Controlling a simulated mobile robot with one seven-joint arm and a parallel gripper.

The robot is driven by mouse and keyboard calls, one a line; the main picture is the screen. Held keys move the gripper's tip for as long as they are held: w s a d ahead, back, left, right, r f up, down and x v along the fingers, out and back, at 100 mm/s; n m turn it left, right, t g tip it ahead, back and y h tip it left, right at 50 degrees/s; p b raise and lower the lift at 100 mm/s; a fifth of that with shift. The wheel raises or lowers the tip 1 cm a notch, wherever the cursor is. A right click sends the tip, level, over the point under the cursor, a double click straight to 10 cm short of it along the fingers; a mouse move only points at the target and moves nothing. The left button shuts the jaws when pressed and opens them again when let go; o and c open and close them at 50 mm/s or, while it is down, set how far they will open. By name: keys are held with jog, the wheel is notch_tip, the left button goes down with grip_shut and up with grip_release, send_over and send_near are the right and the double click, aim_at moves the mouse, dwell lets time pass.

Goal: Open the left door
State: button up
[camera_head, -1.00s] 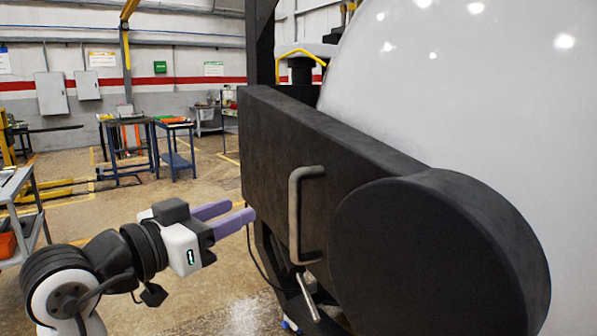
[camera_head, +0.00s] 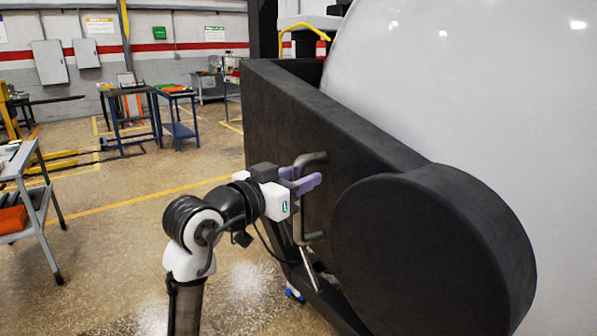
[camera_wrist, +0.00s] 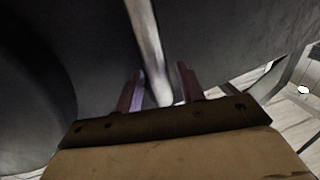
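The furnace's left door is a large white dome (camera_head: 440,95) with a thick dark bar (camera_head: 300,120) and a dark round disc (camera_head: 425,260) across its front. A grey bar handle (camera_head: 305,228) stands upright on the dark bar. My gripper (camera_head: 308,178) is at the handle's upper half, its purple fingers pointing at it. In the wrist view the handle (camera_wrist: 147,45) runs between the two purple fingers (camera_wrist: 160,92), with a gap visible beside it. The fingers are apart, and I see no clear grip on the handle. The handle's middle is partly hidden by the fingers in the head view.
A grey cart (camera_head: 40,205) with an orange bin stands at the left. Blue-legged tables (camera_head: 178,125) stand further back. A thin metal lever (camera_head: 310,268) hangs below the handle. The floor (camera_head: 110,240) between the cart and my arm is clear.

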jog(key=shift+w, duration=0.1)
grip_shut()
jog(key=shift+a, duration=0.1)
dwell(0.4)
